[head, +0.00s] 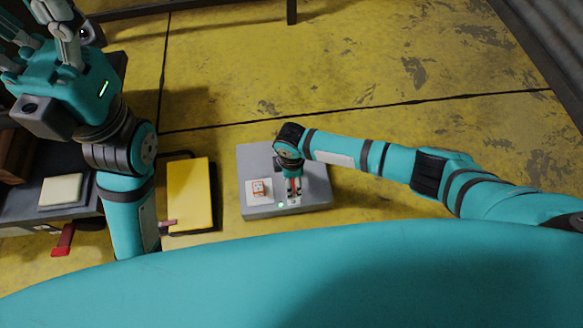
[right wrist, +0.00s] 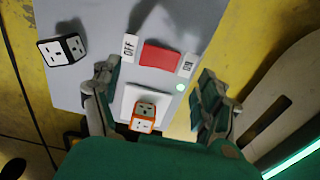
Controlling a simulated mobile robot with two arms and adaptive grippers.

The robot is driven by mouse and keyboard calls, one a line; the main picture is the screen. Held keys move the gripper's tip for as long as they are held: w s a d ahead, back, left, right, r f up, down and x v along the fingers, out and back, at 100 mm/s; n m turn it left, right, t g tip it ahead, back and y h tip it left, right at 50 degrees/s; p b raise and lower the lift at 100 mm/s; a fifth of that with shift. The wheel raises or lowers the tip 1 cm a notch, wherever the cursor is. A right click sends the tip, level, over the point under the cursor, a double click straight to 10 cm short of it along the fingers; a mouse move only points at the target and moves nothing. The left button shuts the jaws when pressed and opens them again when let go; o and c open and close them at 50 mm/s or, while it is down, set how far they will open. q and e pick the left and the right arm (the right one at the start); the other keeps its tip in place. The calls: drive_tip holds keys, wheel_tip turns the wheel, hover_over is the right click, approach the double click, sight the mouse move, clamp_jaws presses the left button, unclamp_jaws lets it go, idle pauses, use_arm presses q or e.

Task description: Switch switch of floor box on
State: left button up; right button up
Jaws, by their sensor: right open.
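The grey floor box (head: 318,192) stands on the yellow floor. In the right wrist view, its red switch (right wrist: 160,56) lies between an OFF label (right wrist: 129,46) on the left and an ON label (right wrist: 187,65) on the right. A green light (right wrist: 180,87) glows beside the ON label. Which way the switch is tilted is unclear. My right gripper (right wrist: 156,95) is open and empty over the box, its fingers apart on either side below the switch.
An orange-edged socket cube (right wrist: 144,117) sits on a white plate on the box, and a black-and-white socket cube (right wrist: 62,50) sits near its left edge. A yellow-topped case (head: 189,195) lies left of the box. The floor behind and right is mostly clear.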

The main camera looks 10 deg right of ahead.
wheel_tip(320, 180, up, 7)
idle(0.3)
idle(0.4)
